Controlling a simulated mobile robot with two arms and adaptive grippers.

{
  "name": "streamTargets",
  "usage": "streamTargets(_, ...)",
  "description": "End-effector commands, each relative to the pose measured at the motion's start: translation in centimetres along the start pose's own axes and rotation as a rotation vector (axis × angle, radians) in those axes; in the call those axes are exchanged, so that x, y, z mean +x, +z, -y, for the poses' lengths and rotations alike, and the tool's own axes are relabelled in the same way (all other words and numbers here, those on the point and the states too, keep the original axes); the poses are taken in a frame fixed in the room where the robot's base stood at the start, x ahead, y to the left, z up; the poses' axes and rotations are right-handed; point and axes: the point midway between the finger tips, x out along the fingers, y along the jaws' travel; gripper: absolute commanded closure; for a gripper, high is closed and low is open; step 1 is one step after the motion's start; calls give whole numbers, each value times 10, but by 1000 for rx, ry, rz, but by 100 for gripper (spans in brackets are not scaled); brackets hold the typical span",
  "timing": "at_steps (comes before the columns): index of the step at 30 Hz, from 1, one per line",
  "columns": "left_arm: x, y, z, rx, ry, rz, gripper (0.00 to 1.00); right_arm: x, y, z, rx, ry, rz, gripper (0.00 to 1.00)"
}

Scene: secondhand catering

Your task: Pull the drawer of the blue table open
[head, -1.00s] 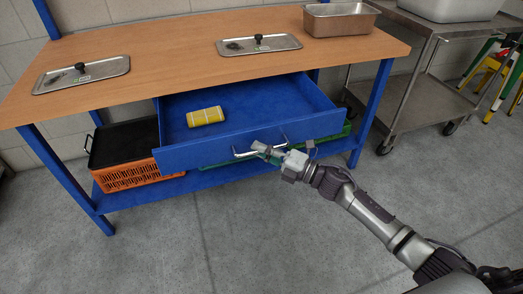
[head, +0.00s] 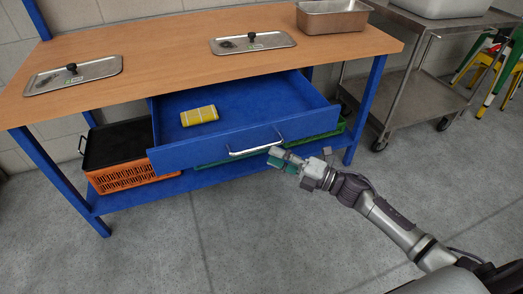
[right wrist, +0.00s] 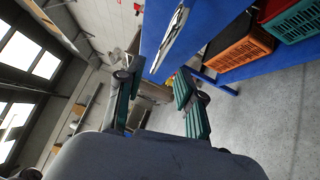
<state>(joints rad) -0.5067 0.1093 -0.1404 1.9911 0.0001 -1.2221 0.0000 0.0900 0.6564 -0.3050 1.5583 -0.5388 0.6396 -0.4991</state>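The blue table's drawer (head: 220,140) is pulled out, with its inside showing below the wooden top (head: 190,60). A yellow patterned item (head: 199,115) lies in the drawer. The bar handle (head: 255,149) on the drawer front is free. My right gripper (head: 279,160) is just in front of the handle's right end, apart from it. In the right wrist view the green-padded fingers (right wrist: 157,93) are spread with nothing between them, and the handle (right wrist: 170,36) is beyond them. My left gripper is not in view.
An orange crate (head: 125,178) with a black tray (head: 118,144) and a green crate (head: 215,160) sit on the lower shelf. Lids and a steel pan (head: 333,18) are on the tabletop. A steel trolley (head: 420,80) stands right. The floor in front is clear.

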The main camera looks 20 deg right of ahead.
Motion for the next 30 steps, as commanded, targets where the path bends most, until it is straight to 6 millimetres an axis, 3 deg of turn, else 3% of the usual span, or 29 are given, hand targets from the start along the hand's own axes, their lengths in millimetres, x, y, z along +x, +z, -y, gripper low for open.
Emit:
streamTargets(4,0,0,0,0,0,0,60,-30,0,1,0,-4,1,63)
streamTargets(10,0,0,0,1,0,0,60,-52,0,0,0,-1,0,63)
streamTargets(30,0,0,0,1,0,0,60,-55,0,3,26,-4,29,63)
